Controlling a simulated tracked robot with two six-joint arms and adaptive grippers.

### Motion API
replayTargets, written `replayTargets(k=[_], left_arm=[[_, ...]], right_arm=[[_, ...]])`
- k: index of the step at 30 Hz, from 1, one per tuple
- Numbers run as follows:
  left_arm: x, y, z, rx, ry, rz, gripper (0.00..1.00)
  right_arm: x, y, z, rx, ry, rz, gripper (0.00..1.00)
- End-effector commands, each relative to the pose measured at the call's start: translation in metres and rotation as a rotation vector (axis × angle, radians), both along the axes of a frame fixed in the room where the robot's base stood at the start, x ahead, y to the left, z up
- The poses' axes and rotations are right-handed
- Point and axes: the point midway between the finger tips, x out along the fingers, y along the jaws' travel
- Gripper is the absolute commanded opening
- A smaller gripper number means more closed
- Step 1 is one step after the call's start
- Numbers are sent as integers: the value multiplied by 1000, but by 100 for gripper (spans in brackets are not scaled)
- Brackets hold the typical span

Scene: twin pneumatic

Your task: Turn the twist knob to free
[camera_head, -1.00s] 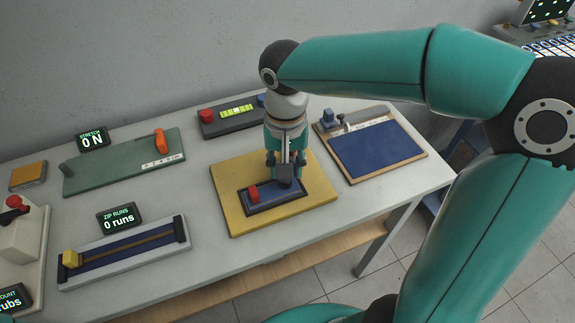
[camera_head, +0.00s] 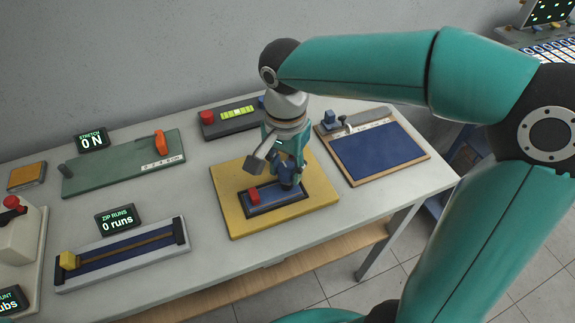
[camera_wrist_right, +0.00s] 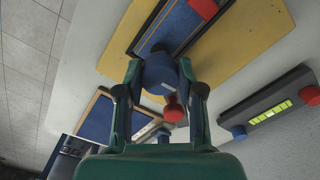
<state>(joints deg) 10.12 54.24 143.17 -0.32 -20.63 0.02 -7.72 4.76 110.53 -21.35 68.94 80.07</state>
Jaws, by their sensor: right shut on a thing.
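The twist knob is a dark blue round knob (camera_wrist_right: 160,74) with a pale line on its side. It stands at the right end of a blue panel (camera_head: 262,203) with a dark frame, on a yellow board (camera_head: 228,224). A red block (camera_head: 254,195) sits at the panel's left end; it also shows in the wrist view (camera_wrist_right: 204,8). My right gripper (camera_head: 288,179) is shut around the knob from above. In the wrist view its two fingers (camera_wrist_right: 160,80) stand on either side of the knob. In the head view the fingers hide much of the knob. My left gripper is not in view.
A blue pad on a wooden board (camera_head: 375,150) lies to the right. A slider track (camera_head: 120,254) and a green board (camera_head: 110,170) lie to the left. A grey bar with a green display (camera_head: 232,123) stands behind. The table's front edge is close to the yellow board.

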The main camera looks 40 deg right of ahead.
Motion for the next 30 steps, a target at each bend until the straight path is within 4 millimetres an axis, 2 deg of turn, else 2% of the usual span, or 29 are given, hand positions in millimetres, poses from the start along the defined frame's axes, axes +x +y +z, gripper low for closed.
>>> replayTargets(k=[8, 9, 12, 13, 23, 26, 30], left_arm=[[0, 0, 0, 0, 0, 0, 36], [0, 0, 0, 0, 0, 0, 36], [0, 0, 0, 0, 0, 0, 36], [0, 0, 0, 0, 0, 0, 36], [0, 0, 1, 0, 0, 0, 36], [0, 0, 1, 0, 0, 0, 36], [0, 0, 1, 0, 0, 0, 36]], right_arm=[[1, 0, 1, -1, -3, 0, 2], [1, 0, 1, 0, -4, 0, 44], [1, 0, 1, 0, -2, 1, 61], [1, 0, 1, 0, -2, 1, 63], [0, 0, 2, 0, -1, 1, 63], [1, 0, 8, 1, -4, 1, 63], [1, 0, 27, 2, -6, 1, 63]])
